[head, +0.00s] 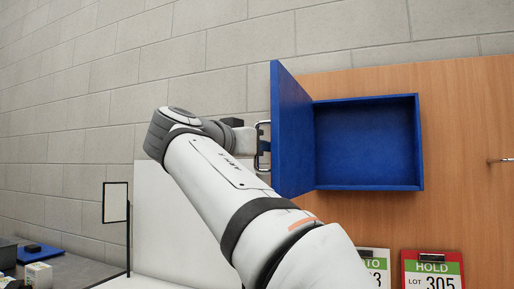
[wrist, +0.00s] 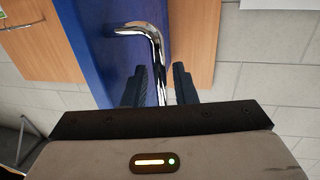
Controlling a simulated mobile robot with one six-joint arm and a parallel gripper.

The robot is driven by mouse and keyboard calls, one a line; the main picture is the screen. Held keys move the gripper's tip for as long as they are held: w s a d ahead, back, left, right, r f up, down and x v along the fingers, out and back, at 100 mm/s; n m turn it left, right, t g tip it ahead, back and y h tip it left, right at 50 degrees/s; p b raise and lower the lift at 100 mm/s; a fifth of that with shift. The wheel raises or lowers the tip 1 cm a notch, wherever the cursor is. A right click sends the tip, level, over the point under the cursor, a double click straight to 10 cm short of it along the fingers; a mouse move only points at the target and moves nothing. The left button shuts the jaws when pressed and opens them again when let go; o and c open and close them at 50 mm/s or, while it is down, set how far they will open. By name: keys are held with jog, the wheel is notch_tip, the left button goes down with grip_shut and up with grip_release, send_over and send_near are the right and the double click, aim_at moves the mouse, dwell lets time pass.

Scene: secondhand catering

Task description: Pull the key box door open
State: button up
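The blue key box (head: 418,150) is mounted on the wooden panel, and its inside looks empty. Its blue door (head: 292,140) is hinged on the left and stands wide open, sticking out from the box. A chrome bar handle (head: 260,148) is on the door's outer face. In the wrist view the handle (wrist: 154,42) runs down between the two black fingers of my gripper (wrist: 160,85). The fingers stand apart, with a gap visible beside the bar, and do not appear clamped on it. In the head view my arm's end hides most of the gripper.
Two clipboards with lot signs, one red-backed (head: 405,270), hang below the box. A metal handle (head: 500,160) is at the panel's right. A black-framed stand (head: 128,220) and a counter with small boxes (head: 38,274) are at lower left. A block wall is behind.

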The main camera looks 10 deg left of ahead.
jog(key=v, duration=0.7)
jog(key=shift+s, duration=0.25)
jog(key=shift+a, duration=0.15)
